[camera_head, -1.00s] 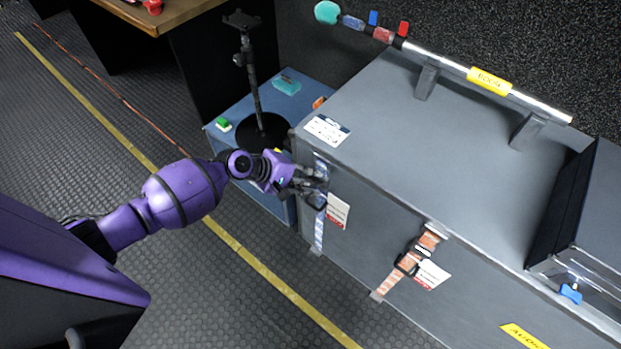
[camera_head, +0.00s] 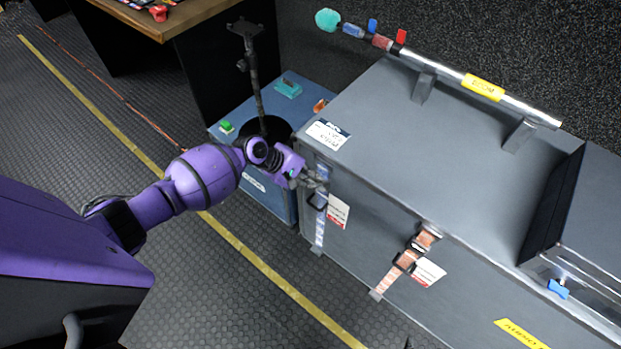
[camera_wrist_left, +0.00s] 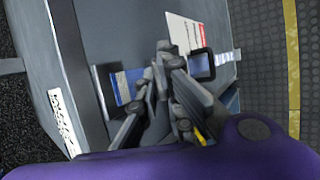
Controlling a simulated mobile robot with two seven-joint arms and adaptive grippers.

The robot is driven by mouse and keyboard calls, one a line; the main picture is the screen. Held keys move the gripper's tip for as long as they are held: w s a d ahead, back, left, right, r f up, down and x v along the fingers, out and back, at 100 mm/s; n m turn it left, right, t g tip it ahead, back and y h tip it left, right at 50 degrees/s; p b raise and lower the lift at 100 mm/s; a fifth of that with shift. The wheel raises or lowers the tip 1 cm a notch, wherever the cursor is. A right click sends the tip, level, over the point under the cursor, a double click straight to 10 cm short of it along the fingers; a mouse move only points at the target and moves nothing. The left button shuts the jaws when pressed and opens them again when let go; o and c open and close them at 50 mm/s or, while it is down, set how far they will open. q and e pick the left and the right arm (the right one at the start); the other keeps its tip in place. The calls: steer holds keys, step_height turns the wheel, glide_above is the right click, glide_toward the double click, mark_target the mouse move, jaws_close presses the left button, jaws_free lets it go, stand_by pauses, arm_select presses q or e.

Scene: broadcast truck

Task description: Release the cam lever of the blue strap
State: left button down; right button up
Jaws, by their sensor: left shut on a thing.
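The blue strap (camera_head: 320,233) runs down the left part of the grey case's front, with a dark cam buckle (camera_head: 317,201) and a white and red tag (camera_head: 337,212) beside it. My left gripper (camera_head: 316,184) is at the buckle, its fingers closed together there. In the left wrist view the fingers (camera_wrist_left: 166,58) lie over the strap (camera_wrist_left: 128,84), next to the square buckle frame (camera_wrist_left: 202,65). The fingers hide most of the lever, so its angle cannot be made out. An orange strap (camera_head: 388,279) with its own buckle and tag is further right. My right gripper is not in view.
The grey case (camera_head: 440,170) carries a boom pole (camera_head: 450,73) on two supports and a dark-sided box at right. A blue case (camera_head: 270,188) with a black stand (camera_head: 250,90) is close behind my left arm. The floor in front is clear.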

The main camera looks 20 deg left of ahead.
arm_select(q)
steer(key=shift+w+d+r, duration=0.1)
steer(key=shift+w+r, duration=0.2)
steer(key=shift+r, duration=0.1)
steer(key=shift+f+g, duration=0.1)
steer(key=shift+g, duration=0.2)
steer(key=shift+s+f, duration=0.15)
steer(key=shift+f, duration=0.05)
steer(key=c, duration=2)
jaws_free()
steer(key=shift+c, duration=0.2)
steer(key=shift+o, duration=0.6)
steer(key=v, duration=1.2)
steer(key=shift+r, duration=0.2)
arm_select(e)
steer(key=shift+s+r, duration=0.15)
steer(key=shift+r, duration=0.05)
